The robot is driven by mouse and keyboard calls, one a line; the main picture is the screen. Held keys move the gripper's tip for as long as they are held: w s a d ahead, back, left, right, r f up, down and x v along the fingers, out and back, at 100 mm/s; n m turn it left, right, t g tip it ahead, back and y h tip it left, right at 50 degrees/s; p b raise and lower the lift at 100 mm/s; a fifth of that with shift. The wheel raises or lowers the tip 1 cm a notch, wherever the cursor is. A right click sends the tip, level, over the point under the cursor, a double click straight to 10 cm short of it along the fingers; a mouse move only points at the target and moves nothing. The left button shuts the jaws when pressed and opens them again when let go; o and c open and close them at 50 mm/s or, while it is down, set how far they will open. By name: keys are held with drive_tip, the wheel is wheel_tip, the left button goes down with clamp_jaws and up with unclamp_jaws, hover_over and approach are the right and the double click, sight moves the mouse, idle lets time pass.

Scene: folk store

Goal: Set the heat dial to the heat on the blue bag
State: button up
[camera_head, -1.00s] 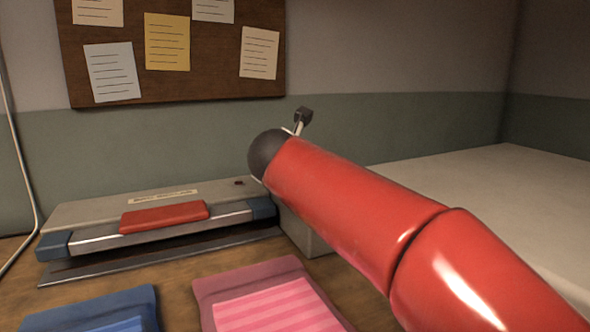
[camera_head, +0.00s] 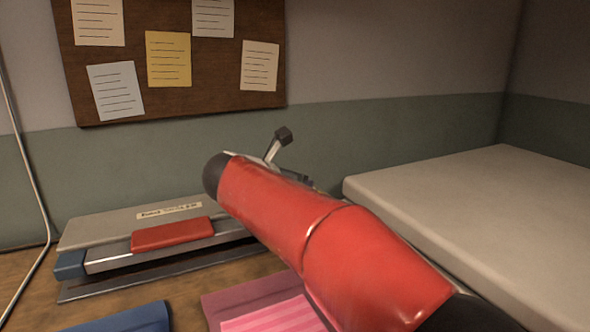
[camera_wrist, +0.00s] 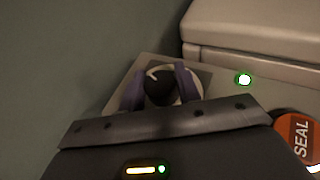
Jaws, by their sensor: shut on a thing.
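In the wrist view, my gripper (camera_wrist: 160,84) has its two dark purple fingers on either side of a black round heat dial (camera_wrist: 158,90). It is shut on the dial. The dial sits on a pale disc on a grey plate, and a white mark shows near its upper edge. The numbers around it are not readable. In the head view, my red arm hides the gripper and dial. The blue bag (camera_head: 128,318) lies at the bottom edge, mostly cut off; no heat marking on it shows.
The sealer (camera_head: 110,233) with its red pad (camera_head: 172,234) stands by the wall. A pink bag (camera_head: 270,312) lies partly under my arm. A green light (camera_wrist: 244,79) glows beside the dial, near an orange SEAL button (camera_wrist: 298,135). A grey block (camera_head: 470,190) stands at right.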

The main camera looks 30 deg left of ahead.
drive_tip(key=o, duration=1)
drive_tip(key=shift+s, duration=0.1)
drive_tip(key=v, duration=0.7)
drive_tip(key=shift+s+r, duration=0.1)
drive_tip(key=shift+s, duration=0.2)
drive_tip(key=shift+c, duration=0.2)
